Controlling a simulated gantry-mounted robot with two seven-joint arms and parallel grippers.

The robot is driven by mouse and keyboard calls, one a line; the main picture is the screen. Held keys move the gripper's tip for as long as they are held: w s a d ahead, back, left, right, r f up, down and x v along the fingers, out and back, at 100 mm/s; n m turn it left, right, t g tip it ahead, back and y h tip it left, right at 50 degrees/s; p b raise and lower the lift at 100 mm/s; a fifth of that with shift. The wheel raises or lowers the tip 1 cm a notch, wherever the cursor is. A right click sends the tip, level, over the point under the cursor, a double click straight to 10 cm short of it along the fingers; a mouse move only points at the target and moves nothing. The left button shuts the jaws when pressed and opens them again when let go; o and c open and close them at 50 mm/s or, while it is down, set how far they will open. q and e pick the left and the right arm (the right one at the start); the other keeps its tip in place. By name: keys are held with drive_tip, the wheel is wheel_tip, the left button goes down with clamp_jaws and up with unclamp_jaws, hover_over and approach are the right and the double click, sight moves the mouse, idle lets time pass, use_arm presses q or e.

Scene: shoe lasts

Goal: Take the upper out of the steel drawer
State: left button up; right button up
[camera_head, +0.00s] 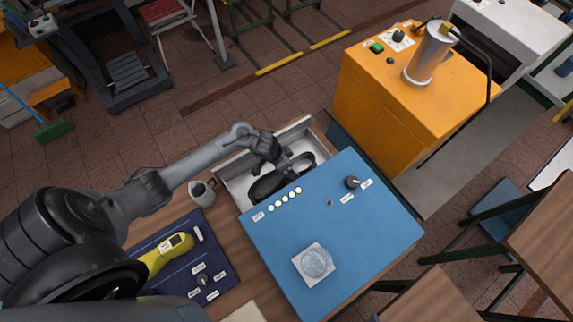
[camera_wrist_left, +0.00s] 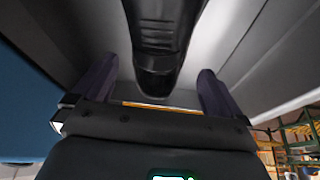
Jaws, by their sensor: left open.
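The steel drawer (camera_head: 239,191) stands open at the back left side of the blue-topped cabinet (camera_head: 345,232). A black shoe upper (camera_head: 267,186) lies inside it, partly covered by my gripper and the cabinet top. My left gripper (camera_head: 274,162) is over the drawer at the upper. In the left wrist view my left gripper (camera_wrist_left: 157,88) is open, with the dark upper (camera_wrist_left: 162,45) between and beyond its fingers. I cannot tell whether a finger touches the upper. My right gripper is in neither view.
A grey metal jug (camera_head: 202,193) stands on the wooden bench left of the drawer. An orange machine (camera_head: 390,100) stands behind.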

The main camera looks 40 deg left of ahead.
use_arm(q)
drive_tip(key=shift+x, duration=2.35)
drive_tip(key=shift+w, duration=0.1)
drive_tip(key=c, duration=1)
